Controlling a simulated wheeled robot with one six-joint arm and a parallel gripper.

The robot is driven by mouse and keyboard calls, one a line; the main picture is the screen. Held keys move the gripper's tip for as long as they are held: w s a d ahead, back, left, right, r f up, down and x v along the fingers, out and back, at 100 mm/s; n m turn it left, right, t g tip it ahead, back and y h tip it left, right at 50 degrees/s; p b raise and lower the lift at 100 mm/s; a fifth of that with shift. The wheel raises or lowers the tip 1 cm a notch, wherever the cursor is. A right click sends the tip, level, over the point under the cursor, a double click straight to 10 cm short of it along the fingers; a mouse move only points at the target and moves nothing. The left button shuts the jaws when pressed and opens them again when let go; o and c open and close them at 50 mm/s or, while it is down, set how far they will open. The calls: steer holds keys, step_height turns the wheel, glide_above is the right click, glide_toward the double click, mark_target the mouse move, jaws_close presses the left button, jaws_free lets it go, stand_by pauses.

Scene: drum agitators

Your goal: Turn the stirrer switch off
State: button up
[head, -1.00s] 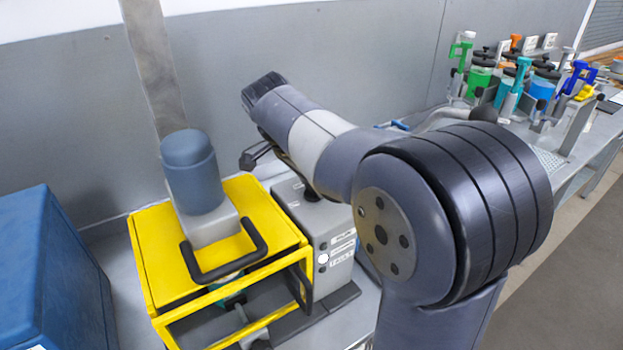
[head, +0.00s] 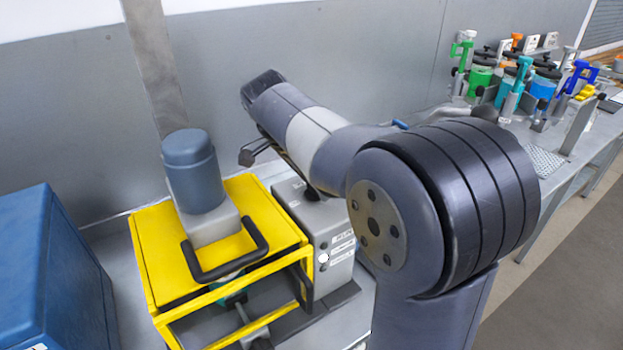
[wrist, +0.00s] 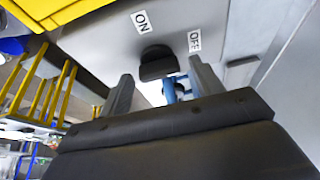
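The stirrer switch is a black knob (wrist: 158,64) on the grey control box, seen in the wrist view. The ON label (wrist: 141,21) is on its left and the OFF label (wrist: 194,40) on its right. My gripper (wrist: 158,84) is open, its two fingers apart with the knob between and just beyond their tips. I cannot tell if a finger touches the knob. In the head view the grey box (head: 340,235) stands beside the yellow stirrer frame (head: 270,210); my arm hides the switch and most of my gripper.
A blue-grey motor (head: 195,170) with a black handle (head: 230,265) sits on the yellow frame. A blue box (head: 50,270) stands at the left. A grey wall lies behind. Several coloured clamped vessels (head: 515,85) stand on the bench at the far right.

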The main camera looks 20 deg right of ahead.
steer(key=shift+o, duration=0.2)
steer(key=v, duration=1)
steer(key=shift+a+r, duration=0.15)
steer(key=shift+r, duration=0.2)
steer(key=shift+s, duration=0.1)
steer(key=x, duration=1.1)
steer(key=shift+r, duration=0.1)
